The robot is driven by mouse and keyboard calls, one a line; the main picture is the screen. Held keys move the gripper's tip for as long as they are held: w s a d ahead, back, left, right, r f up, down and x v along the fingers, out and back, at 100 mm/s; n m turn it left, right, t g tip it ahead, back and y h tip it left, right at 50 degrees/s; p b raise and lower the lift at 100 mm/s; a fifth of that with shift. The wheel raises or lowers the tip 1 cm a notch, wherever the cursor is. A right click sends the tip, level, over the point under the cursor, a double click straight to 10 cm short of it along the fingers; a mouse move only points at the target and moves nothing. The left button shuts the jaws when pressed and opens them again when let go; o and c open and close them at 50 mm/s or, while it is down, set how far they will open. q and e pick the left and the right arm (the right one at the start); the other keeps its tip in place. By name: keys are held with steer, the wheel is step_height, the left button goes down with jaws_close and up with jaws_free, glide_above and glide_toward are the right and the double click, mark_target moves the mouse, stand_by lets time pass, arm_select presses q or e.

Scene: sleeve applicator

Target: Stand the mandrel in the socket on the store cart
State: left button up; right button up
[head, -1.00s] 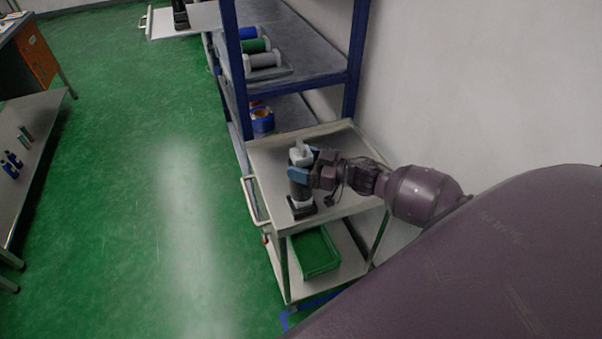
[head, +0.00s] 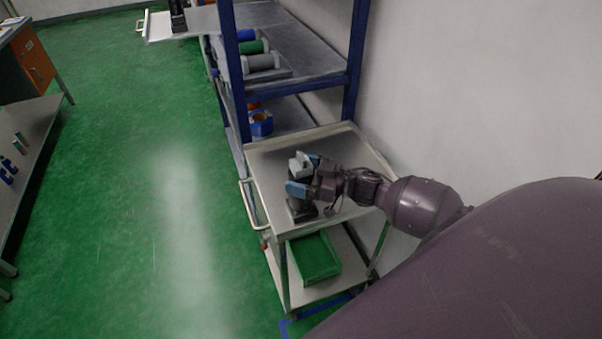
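The mandrel (head: 301,164) has a pale grey top and a darker body. It looks upright in a dark block-like socket (head: 302,211) on the top of the store cart (head: 345,146). How deep it sits is hidden by the gripper. My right gripper (head: 306,173) reaches in from the right with blue fingers on the near and far sides of the mandrel. The fingers look spread apart, and contact is hard to judge. My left gripper is not in view.
A green bin (head: 316,258) sits on the cart's lower shelf. A blue-framed rack (head: 300,85) with spools (head: 262,62) stands behind the cart. A wall is close on the right. Open green floor (head: 150,200) lies to the left, with a workbench (head: 35,125) beyond.

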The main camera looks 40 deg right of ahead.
steer(key=shift+s+d+r, duration=0.1)
steer(key=p+v, duration=0.3)
steer(key=v, duration=0.8)
steer(key=s+a+f+m+g+h, duration=0.2)
steer(key=s+a+f+m+h, duration=0.4)
steer(key=s+a+f+h, duration=0.4)
steer(key=shift+s+a+m+g+h, duration=0.3)
steer(key=shift+s+a+h, duration=0.3)
steer(key=shift+s+a, duration=0.05)
steer(key=shift+f, duration=0.15)
